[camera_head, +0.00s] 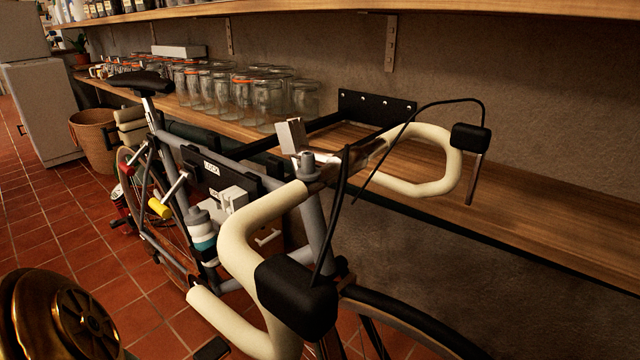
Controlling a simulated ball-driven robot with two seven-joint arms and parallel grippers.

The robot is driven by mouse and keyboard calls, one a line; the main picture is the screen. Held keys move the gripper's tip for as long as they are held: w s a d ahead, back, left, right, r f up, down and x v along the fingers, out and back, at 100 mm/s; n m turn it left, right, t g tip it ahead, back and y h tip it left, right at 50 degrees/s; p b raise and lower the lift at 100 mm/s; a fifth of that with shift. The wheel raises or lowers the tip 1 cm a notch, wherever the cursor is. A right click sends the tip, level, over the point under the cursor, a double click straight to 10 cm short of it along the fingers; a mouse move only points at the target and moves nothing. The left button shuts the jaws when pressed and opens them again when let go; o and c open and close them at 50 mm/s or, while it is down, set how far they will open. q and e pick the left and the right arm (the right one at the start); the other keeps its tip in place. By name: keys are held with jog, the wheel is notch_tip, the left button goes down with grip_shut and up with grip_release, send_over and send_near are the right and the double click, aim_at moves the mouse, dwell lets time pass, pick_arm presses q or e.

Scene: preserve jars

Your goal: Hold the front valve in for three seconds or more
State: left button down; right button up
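A bicycle with a grey frame (318,225) and cream drop handlebars (252,222) stands in front of me, along the wooden counter. Its front wheel shows only as a piece of dark tyre (412,318) at the bottom, right of centre. The rest of that wheel is cut off by the frame's edge or hidden behind the handlebar and the black brake hood (298,296). I cannot see the front valve. Neither of my grippers can be made out in the head view.
A black wall bracket (376,106) reaches towards the bicycle. Several glass jars (268,98) line the wooden counter (500,208). A basket (95,133) stands at the back left. Bare tiled floor (50,240) lies left of the bicycle.

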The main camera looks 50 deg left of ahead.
dwell(0.4)
pick_arm(q)
jog(key=shift+s+a+f, duration=0.1)
jog(key=shift+a+f, duration=0.15)
jog(key=shift+a, duration=0.1)
jog(key=shift+a+f, duration=0.25)
dwell(2.2)
dwell(1.9)
jog(key=shift+d+r+p, duration=0.3)
jog(key=shift+d+r, duration=0.2)
jog(key=shift+d, duration=0.05)
jog(key=shift+d+r, duration=0.1)
jog(key=d+r+p, duration=0.1)
jog(key=w+d+r+p, duration=0.1)
jog(key=d+r, duration=0.1)
jog(key=shift+d, duration=0.25)
